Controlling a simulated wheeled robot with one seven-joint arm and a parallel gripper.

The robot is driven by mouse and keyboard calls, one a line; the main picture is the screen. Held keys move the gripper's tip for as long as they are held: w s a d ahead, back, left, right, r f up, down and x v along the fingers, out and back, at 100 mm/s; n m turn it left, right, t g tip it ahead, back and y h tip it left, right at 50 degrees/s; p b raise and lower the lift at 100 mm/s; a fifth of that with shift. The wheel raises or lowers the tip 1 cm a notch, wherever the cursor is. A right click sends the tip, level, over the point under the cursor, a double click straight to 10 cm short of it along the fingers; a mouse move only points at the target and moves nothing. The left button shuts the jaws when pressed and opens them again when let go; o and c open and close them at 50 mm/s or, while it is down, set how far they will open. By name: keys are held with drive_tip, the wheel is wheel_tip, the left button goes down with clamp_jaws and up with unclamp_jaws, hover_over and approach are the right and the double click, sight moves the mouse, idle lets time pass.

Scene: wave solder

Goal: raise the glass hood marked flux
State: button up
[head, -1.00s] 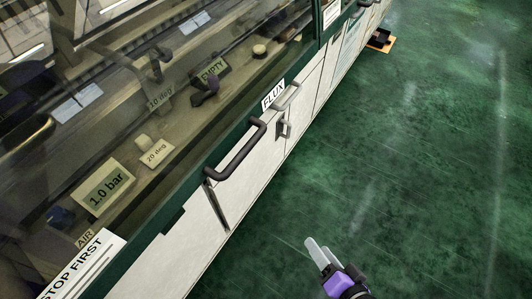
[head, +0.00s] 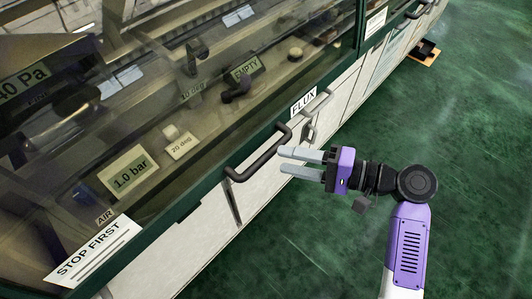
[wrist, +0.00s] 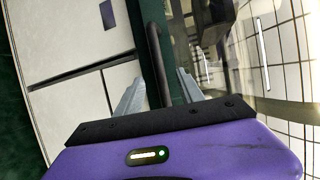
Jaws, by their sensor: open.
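The glass hood (head: 215,125) is a dark-green-framed glass cover on the machine, and it looks down. A FLUX label (head: 303,101) is on its front edge. A dark bar handle (head: 258,158) is fixed to that edge, left of the label. My gripper (head: 282,160) is open and empty-looking, its two grey fingers pointing left at the handle's right part. In the wrist view the dark handle (wrist: 154,55) runs between the directions of the two open fingers (wrist: 160,95). I cannot tell whether the fingers touch it.
A STOP FIRST sign (head: 92,252) is on the front edge at lower left. A lighter handle (head: 318,103) is on the white cabinet below the FLUX label. Gauges and an EMPTY tag (head: 245,68) show behind the glass.

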sight(272, 158)
drive_tip(key=shift+p+x, duration=0.3)
drive_tip(key=shift+x, duration=2.8)
clamp_jaws()
drive_tip(key=shift+f, duration=0.1)
